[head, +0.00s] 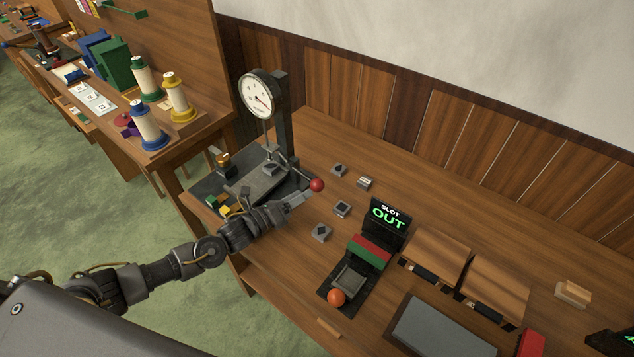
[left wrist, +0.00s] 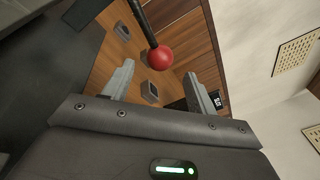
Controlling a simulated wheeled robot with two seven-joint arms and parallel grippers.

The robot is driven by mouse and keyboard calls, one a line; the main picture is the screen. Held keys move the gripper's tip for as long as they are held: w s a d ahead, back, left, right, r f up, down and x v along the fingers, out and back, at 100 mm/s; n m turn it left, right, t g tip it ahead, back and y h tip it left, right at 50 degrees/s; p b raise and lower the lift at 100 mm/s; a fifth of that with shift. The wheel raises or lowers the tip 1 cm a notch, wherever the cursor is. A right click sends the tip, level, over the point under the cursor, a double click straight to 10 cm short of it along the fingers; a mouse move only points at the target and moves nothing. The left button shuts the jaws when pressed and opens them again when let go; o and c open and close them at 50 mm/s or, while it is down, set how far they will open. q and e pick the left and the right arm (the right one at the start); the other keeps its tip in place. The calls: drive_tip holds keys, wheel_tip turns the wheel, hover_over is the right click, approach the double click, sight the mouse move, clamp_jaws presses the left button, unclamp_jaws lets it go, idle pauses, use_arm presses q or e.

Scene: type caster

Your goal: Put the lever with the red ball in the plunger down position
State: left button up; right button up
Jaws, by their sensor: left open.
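The lever's red ball (head: 317,185) sticks out at the right side of a dark machine with a round white dial (head: 258,93) and a dark upright post. In the left wrist view the red ball (left wrist: 160,57) hangs at the end of a black rod (left wrist: 143,22). My left gripper (head: 304,201) is open, just left of and below the ball in the head view. In the left wrist view its two fingers (left wrist: 158,85) stand apart, with the ball beyond them and not gripped. My right gripper is not in view.
Several small grey blocks (head: 342,209) lie on the table right of the machine. A sign reading SLOT OUT (head: 389,214) stands behind an orange ball (head: 336,297). Thread spools (head: 148,125) stand on another table at the left. Bare tabletop (head: 290,265) lies at the front.

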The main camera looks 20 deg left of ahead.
sight(318, 185)
use_arm(q)
drive_tip(key=p+x, duration=0.1)
drive_tip(key=x, duration=0.4)
drive_tip(key=shift+w+d, duration=0.2)
drive_tip(key=shift+w, duration=0.1)
drive_tip(key=shift+w+d, duration=0.35)
drive_tip(key=shift+w, duration=0.15)
clamp_jaws()
